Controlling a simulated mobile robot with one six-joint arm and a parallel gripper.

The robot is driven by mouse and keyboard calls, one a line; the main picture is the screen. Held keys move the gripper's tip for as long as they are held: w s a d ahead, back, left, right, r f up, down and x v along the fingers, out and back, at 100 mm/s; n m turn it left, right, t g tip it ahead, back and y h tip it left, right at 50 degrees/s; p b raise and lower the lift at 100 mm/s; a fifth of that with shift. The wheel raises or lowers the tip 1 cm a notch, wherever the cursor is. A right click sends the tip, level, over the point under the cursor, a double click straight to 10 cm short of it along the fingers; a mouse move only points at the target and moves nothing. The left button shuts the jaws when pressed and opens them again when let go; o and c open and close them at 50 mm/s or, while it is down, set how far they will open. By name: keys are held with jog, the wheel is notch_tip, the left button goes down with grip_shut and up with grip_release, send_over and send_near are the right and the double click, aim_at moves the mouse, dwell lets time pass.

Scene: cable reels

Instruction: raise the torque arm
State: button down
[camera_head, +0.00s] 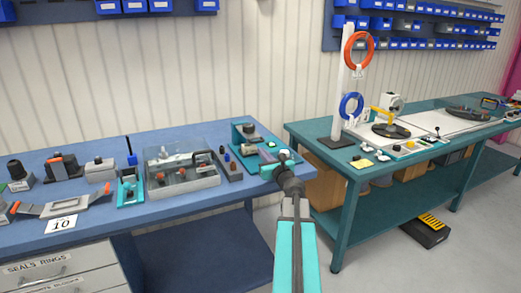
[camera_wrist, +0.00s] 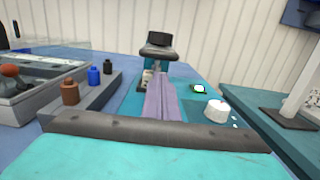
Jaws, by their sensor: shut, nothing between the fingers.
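My gripper (camera_head: 264,154) has two lilac fingers shut together, empty, at the right end of the blue bench. In the wrist view the fingers (camera_wrist: 160,82) point at a teal fixture. The fixture (camera_head: 240,133) has a dark head (camera_wrist: 157,44) on a short upright post. The torque arm is probably part of this fixture, but I cannot make out which part. The fingertips are in front of the post and hide some of its foot. I cannot tell whether they touch it.
A white knob (camera_wrist: 216,111) and a small green-rimmed button (camera_wrist: 199,89) sit right of the fingers. A grey holder with brown, blue and black pegs (camera_wrist: 94,76) and a clear-walled box (camera_head: 182,170) stand to the left. A gap separates the second, teal bench (camera_head: 345,165).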

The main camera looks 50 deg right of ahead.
jog(key=shift+w+r, duration=0.15)
jog(key=shift+r, duration=0.65)
